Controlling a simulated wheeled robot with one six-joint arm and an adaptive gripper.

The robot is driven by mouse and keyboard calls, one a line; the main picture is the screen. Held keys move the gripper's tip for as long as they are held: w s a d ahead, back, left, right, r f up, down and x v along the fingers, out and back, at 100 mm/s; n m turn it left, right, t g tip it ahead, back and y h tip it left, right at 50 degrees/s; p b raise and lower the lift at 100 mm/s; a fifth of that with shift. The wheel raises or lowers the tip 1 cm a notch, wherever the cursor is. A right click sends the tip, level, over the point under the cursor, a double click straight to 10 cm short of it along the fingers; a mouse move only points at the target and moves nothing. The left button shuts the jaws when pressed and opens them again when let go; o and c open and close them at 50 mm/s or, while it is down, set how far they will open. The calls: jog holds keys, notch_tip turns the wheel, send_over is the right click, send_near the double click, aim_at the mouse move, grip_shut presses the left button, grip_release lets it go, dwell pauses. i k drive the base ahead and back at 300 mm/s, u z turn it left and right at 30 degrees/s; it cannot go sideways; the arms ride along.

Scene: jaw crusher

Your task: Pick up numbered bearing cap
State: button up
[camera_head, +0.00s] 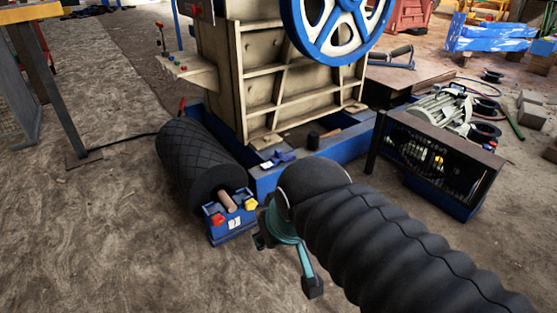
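A blue bearing block (231,225) with a white label bearing a dark marking sits at the near end of a black ribbed roller. A red knob and a yellow knob are on its top. The marking is too small to read surely. A smaller blue piece with a white label (279,160) lies on the crusher's base edge. I cannot tell which of these is the numbered bearing cap. My gripper (287,264), teal and black, is right of the block, its fingers spread apart. I see nothing between them. My black arm hides part of the floor behind.
The black roller (190,158) lies left of the crusher's blue base frame (346,144). The beige crusher (290,75) with a blue wheel stands behind. A motor unit with a mesh guard (428,155) is at right. The floor at left and front is open.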

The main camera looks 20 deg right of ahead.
aim_at(278, 155)
jog(key=z, duration=0.25)
jog(key=i, duration=1.5)
jog(key=u, duration=0.45)
